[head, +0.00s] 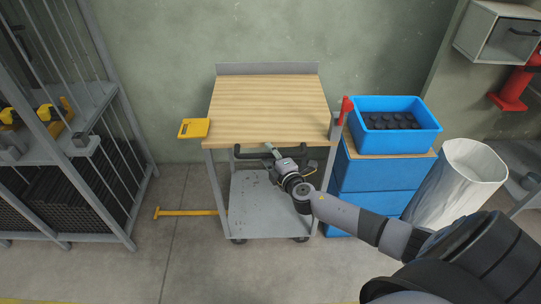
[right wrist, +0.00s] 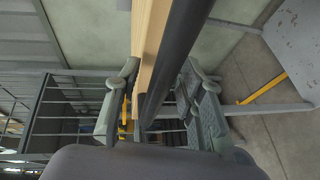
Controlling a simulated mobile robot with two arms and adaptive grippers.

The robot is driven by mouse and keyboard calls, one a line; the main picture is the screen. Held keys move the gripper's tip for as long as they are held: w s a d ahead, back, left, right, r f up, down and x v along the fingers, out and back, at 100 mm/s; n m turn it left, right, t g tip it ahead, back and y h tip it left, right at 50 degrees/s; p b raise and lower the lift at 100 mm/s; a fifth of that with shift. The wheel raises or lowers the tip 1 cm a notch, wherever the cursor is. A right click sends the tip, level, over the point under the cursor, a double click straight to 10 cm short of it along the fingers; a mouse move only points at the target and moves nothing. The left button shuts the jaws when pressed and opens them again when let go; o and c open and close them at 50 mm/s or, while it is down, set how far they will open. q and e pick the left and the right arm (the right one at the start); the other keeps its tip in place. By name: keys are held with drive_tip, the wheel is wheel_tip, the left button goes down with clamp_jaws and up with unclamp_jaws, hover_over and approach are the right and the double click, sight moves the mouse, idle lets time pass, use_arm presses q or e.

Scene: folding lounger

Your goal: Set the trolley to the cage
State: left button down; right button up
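The trolley (head: 268,94) has a wooden top, a grey lower shelf (head: 262,215), castors and a black handle (head: 244,154) along its near side. It stands against the green wall. My right gripper (head: 270,150) is at the handle, at its middle. In the right wrist view the fingers of the right gripper (right wrist: 160,105) are apart, with the black handle (right wrist: 178,55) and the wooden top's edge (right wrist: 145,40) running between them. I cannot tell whether either finger touches the handle. The grey barred cage (head: 118,150) stands at the left. My left gripper is out of view.
Blue drawers (head: 368,180) with a blue bin (head: 395,105) stand close to the trolley's right, beside a white sack bin (head: 458,180). A yellow bar (head: 185,212) lies on the floor between cage and trolley.

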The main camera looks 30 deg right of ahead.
drive_tip(key=shift+c, duration=0.3)
clamp_jaws()
idle(0.6)
